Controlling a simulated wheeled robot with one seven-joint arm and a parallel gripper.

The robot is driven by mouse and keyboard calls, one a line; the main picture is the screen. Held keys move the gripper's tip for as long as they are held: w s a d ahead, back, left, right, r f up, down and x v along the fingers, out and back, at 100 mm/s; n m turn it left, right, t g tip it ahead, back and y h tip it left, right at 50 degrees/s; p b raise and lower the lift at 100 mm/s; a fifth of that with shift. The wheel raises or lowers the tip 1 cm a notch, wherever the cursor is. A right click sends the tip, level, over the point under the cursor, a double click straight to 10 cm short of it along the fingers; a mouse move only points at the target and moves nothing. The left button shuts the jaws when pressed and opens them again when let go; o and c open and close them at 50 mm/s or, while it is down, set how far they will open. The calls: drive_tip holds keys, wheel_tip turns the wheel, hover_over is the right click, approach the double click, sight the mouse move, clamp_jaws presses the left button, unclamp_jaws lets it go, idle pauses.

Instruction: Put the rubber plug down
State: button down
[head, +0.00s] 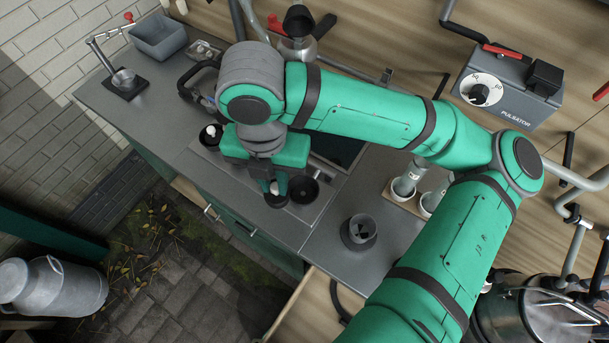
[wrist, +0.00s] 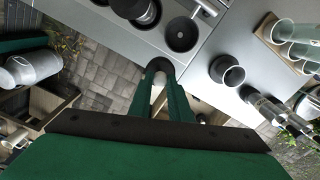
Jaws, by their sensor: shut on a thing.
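My gripper (head: 275,187) points down near the front edge of the grey counter. In the wrist view its green fingers (wrist: 165,92) are shut on a small dark piece with a pale middle, which I take to be the rubber plug (wrist: 159,65). In the head view the plug's dark round part (head: 276,201) shows just below the fingertips. A round black dish (head: 304,190) stands close to its right; the dish also shows in the wrist view (wrist: 182,33). I cannot tell whether the plug touches the counter. Its upper part is hidden between the fingers.
A black cup (head: 210,134) stands left of my gripper. A grey cup on a dark base (head: 360,230) stands on the right counter, near glass tubes in a wooden rack (head: 401,196). A grey bin (head: 158,37) is at the far left. Bare counter (head: 150,120) lies left; the front edge is close.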

drive_tip(key=shift+w+d+f, duration=0.9)
drive_tip(key=shift+w+f, duration=0.05)
drive_tip(key=shift+f, duration=0.8)
drive_tip(key=shift+w+d+f, duration=0.9)
drive_tip(key=shift+w+f, duration=0.05)
drive_tip(key=shift+f, duration=0.8)
drive_tip(key=shift+w+d+f, duration=0.9)
drive_tip(key=shift+w+f, duration=0.05)
drive_tip(key=shift+f, duration=0.8)
drive_tip(key=shift+f, duration=0.15)
drive_tip(key=c, duration=1.6)
unclamp_jaws()
drive_tip(key=shift+c, duration=0.2)
wheel_tip(320, 180, up, 12)
drive_tip(key=shift+a, duration=0.1)
